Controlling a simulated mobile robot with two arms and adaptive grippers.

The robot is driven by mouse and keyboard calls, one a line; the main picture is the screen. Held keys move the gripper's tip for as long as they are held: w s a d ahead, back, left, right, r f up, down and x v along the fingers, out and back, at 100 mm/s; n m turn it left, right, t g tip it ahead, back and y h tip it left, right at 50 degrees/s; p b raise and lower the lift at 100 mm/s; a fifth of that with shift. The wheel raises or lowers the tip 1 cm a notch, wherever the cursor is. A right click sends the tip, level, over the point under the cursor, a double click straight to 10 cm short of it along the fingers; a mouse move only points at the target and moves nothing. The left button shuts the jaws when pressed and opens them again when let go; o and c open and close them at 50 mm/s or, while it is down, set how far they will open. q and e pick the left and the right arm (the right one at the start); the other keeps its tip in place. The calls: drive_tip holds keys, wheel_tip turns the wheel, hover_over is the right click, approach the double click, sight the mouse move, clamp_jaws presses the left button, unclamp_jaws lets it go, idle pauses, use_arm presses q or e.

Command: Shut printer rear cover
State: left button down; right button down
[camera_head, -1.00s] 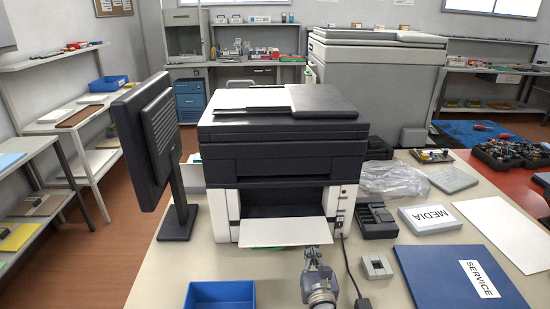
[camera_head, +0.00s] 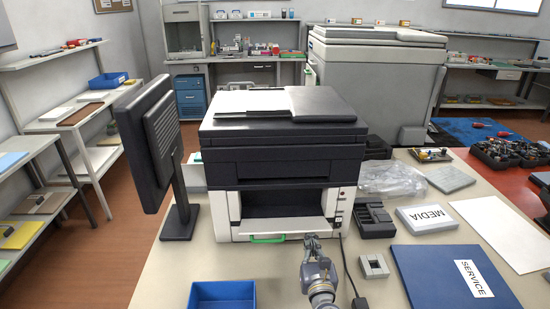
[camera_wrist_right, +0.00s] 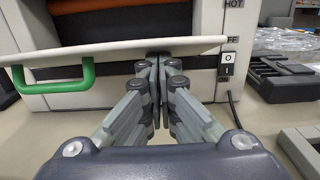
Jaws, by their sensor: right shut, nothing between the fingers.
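The printer (camera_head: 280,165) stands on the table with a black upper body and a white lower front. Its white cover (camera_head: 285,229), with a green handle (camera_head: 268,238), is hinged low at the opening and tilted partly up; the dark opening shows above it. In the right wrist view the cover (camera_wrist_right: 120,52) crosses as a thin slab, with the green handle (camera_wrist_right: 60,78) hanging at left. My right gripper (camera_head: 311,240) is shut and empty at the cover's outer edge, right of the handle. Its fingertips (camera_wrist_right: 152,62) are at the cover's underside. My left gripper is not in view.
A blue tray (camera_head: 222,295) sits in front of the printer. A grey block (camera_head: 374,266), a black holder (camera_head: 374,220), a MEDIA box (camera_head: 427,218) and a blue SERVICE folder (camera_head: 455,278) lie to the right. A monitor (camera_head: 150,150) stands at left. A cable runs beside the gripper.

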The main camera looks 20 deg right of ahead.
sight(311, 230)
drive_tip(key=shift+r, duration=0.1)
drive_tip(key=shift+w+d+r+p, duration=0.1)
drive_tip(key=shift+w+r+p, duration=0.15)
drive_tip(key=shift+r+p, duration=0.25)
drive_tip(key=shift+w+d+r+p, duration=0.1)
drive_tip(key=shift+w+r+p, duration=0.15)
drive_tip(key=shift+r+p, duration=0.2)
drive_tip(key=shift+w+r, duration=0.1)
drive_tip(key=shift+r, duration=0.1)
drive_tip(key=shift+w+d+r+p, duration=0.2)
drive_tip(key=shift+w+r+p, duration=0.55)
drive_tip(key=shift+p, duration=0.15)
drive_tip(key=shift+w, duration=0.15)
